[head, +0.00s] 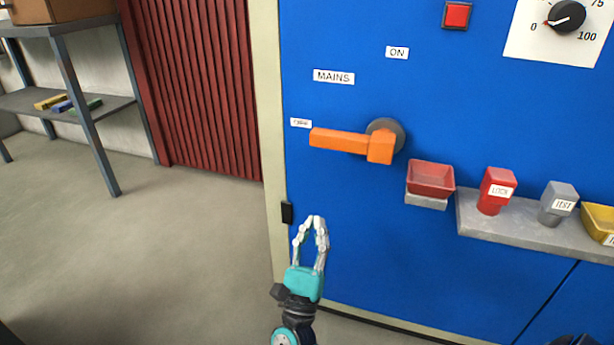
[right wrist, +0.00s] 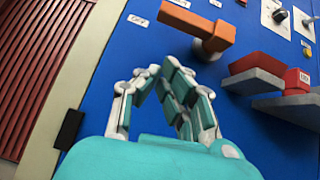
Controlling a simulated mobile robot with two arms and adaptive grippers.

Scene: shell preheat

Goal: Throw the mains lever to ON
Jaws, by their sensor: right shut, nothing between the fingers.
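The orange mains lever (head: 342,141) sits on a round grey hub (head: 390,128) on the blue panel (head: 340,40). It points left, nearly level, toward a small label (head: 300,123) too small to read. The ON label (head: 397,52) is above the hub, and the MAINS label (head: 334,77) is above the lever. My right gripper (head: 317,220) is shut and empty, below the lever and apart from it. In the right wrist view, the lever (right wrist: 200,25) is above and beyond my right fingertips (right wrist: 160,72). My left gripper is not in view.
A red tray (head: 431,178) juts from the panel right of and below the lever. A grey ledge (head: 530,232) holds a red LOCK block (head: 495,190) and a grey TEST block (head: 558,203). A yellow tray (head: 600,220) is at the right edge. Open floor (head: 170,260) lies left.

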